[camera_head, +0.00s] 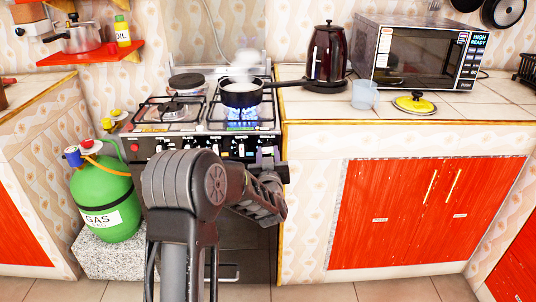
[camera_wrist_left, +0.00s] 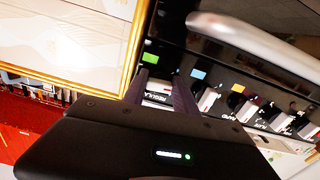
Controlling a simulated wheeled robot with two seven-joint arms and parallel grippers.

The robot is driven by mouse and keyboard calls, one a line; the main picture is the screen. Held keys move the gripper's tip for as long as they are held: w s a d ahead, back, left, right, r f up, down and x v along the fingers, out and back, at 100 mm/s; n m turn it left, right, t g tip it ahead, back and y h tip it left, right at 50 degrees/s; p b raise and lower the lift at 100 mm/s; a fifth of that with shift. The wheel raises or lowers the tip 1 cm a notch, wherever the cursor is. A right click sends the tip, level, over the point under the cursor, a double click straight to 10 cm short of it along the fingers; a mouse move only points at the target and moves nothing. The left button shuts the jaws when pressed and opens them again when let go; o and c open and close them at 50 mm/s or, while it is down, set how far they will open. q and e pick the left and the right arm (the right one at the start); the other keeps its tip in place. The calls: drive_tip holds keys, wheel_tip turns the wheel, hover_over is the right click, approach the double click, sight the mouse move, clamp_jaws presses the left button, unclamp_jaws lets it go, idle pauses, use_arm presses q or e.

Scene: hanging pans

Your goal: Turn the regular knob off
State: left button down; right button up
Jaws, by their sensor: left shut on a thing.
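The regular knob (camera_wrist_left: 160,87) is a pale knob on the stove's dark front panel, above a label reading "REGULA", in the left wrist view. My left gripper (camera_wrist_left: 164,92) has its two dark fingers on either side of it, shut on it. In the head view my left gripper (camera_head: 268,158) is at the right end of the stove's front panel, and it hides this knob. The stove (camera_head: 172,146) has a blue flame (camera_head: 242,114) burning under a black pan (camera_head: 241,96) with steam above. My right gripper is not in view.
Several other knobs (camera_wrist_left: 208,98) line the panel beside the held one. A silver oven handle (camera_wrist_left: 255,45) crosses close by in the wrist view. A green gas bottle (camera_head: 108,205) stands left of the stove. A counter (camera_head: 310,104) with red doors adjoins on the right.

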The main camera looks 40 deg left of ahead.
use_arm(q)
drive_tip(key=shift+m, duration=0.5)
drive_tip(key=m+p, duration=0.1)
drive_tip(key=m, duration=0.2)
drive_tip(key=shift+r+m, duration=0.1)
drive_tip(key=shift+m, duration=0.2)
drive_tip(key=m+p, duration=0.2)
drive_tip(key=m, duration=0.2)
drive_tip(key=shift+a+m, duration=0.1)
drive_tip(key=shift+m, duration=0.2)
drive_tip(key=m+p, duration=0.3)
drive_tip(key=m, duration=0.3)
drive_tip(key=shift+s+r, duration=0.1)
drive_tip(key=shift+r, duration=0.05)
drive_tip(key=shift+a+m+p, duration=0.1)
drive_tip(key=shift+m+p, duration=0.85)
drive_tip(key=shift+m, duration=1.05)
drive_tip(key=c, duration=1)
unclamp_jaws()
